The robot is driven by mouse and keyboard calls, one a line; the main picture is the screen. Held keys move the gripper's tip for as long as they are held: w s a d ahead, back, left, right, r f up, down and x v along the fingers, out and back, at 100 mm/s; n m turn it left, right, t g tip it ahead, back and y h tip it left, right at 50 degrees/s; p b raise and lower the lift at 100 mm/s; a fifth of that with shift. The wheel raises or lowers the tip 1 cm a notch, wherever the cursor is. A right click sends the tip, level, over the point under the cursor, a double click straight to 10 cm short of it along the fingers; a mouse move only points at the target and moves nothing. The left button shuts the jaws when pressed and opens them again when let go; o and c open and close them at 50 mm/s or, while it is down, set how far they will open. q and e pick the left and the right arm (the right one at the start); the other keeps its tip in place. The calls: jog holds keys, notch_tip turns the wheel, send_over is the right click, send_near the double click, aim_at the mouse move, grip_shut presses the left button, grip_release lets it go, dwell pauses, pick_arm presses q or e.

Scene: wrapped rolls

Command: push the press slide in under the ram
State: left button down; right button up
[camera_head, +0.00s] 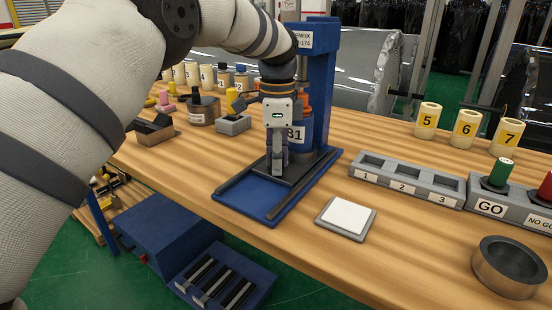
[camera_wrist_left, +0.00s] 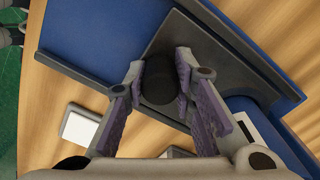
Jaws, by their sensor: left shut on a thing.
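The blue press (camera_head: 322,75) stands on the wooden bench, with a flat blue base and two dark rails (camera_head: 284,200) running toward the front. The dark slide plate (camera_head: 313,165) lies between the rails at the column end, and it also shows in the left wrist view (camera_wrist_left: 225,62). My left gripper (camera_head: 277,170) points down over the front of the slide. It is shut on the slide's black round knob (camera_wrist_left: 160,82), which sits between its fingertips. My right gripper is not in view.
A white pad (camera_head: 347,216) lies right of the press base. A grey three-slot tray (camera_head: 408,181), the GO gauge block (camera_head: 491,207) and a dark ring bowl (camera_head: 510,266) stand further right. Several cream rolls and small parts stand behind on the left.

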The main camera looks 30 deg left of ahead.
pick_arm(q)
jog(key=c, duration=1.5)
grip_release()
jog(key=shift+w+r, duration=0.1)
jog(key=shift+w, duration=0.15)
jog(key=shift+o, duration=0.8)
jog(key=shift+w, duration=0.1)
notch_tip(320, 180, up, 12)
